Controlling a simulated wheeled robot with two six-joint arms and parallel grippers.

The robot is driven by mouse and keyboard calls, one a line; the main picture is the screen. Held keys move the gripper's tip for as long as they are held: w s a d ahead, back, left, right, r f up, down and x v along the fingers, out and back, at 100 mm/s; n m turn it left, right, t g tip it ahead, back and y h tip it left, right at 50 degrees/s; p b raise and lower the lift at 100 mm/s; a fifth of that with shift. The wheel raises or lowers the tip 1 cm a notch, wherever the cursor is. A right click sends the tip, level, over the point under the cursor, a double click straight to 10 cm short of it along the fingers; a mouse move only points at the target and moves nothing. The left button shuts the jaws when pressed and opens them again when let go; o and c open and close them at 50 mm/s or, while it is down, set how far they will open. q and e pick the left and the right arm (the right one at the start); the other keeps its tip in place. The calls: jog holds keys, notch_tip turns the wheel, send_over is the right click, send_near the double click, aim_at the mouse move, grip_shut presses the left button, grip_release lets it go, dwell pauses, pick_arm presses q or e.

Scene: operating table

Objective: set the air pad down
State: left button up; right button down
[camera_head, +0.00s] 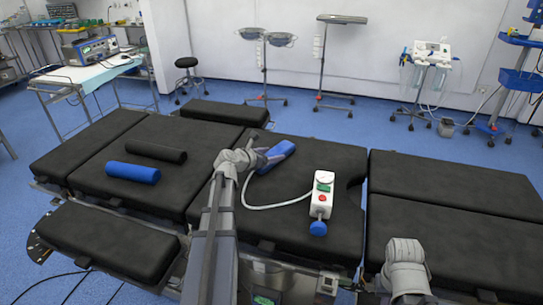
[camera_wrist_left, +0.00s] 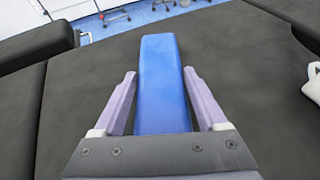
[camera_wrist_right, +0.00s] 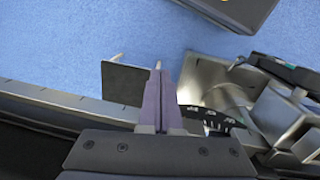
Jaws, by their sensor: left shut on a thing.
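The blue air pad (camera_head: 276,156) is between the fingers of my left gripper (camera_head: 265,158), over the middle black section of the operating table (camera_head: 290,222). In the left wrist view the pad (camera_wrist_left: 163,85) points away from the wrist, with a lilac finger on each side of it. I cannot tell if its underside touches the cushion. A pale hose runs from near my left gripper to a white hand pump (camera_head: 322,186) with a blue bulb, lying on the same section. My right gripper (camera_wrist_right: 158,98) is shut and empty, past the table's edge in the right wrist view.
A blue roll (camera_head: 133,172) and a black roll (camera_head: 156,151) lie on the left section. The cushion around the pad is mostly clear. A gap separates the middle section from the right section (camera_head: 450,215). Stands and a stool (camera_head: 187,75) are behind.

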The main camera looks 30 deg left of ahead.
pick_arm(q)
jog(key=o, duration=1.5)
jog(key=shift+s+r+p, duration=0.25)
jog(key=shift+p, duration=0.15)
jog(key=p+v, duration=0.4)
jog(key=v, duration=0.6)
jog(key=shift+s, duration=0.2)
jog(key=shift+s+a+r, duration=0.15)
jog(key=shift+s+r, duration=0.05)
jog(key=shift+s, duration=0.3)
